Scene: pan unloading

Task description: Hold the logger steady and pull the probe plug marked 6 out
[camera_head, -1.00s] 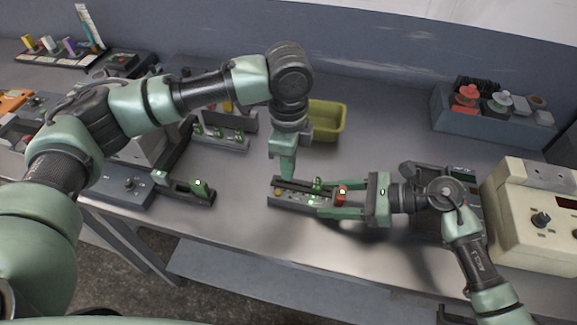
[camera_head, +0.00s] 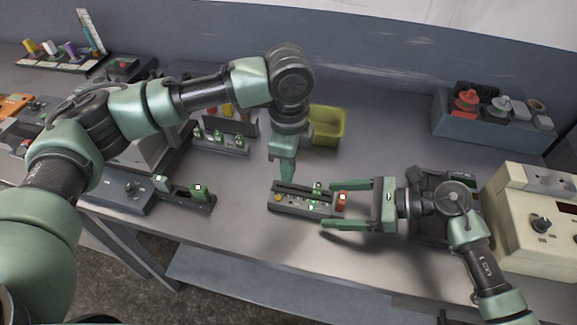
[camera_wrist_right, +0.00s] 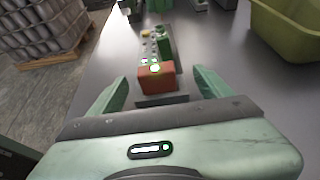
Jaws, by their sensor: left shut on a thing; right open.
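The logger (camera_head: 293,212) is a narrow dark box on the bench, with a yellow knob at its left end. A red plug (camera_head: 342,199) stands at its right end and a green plug (camera_head: 317,188) beside that. No number is readable on either. My left gripper (camera_head: 284,179) points down and is shut on the logger's far edge; its fingertips are partly hidden. My right gripper (camera_head: 330,204) is open, its fingers on either side of the logger's right end. In the right wrist view the red plug (camera_wrist_right: 157,77) sits between the spread fingers, apart from both; the green plug (camera_wrist_right: 163,42) is behind it.
A yellow-green bin (camera_head: 327,126) stands behind the logger. A beige instrument (camera_head: 535,215) stands close at the right. A grey box of parts (camera_head: 490,122) is at the back right. The bench's front edge is near.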

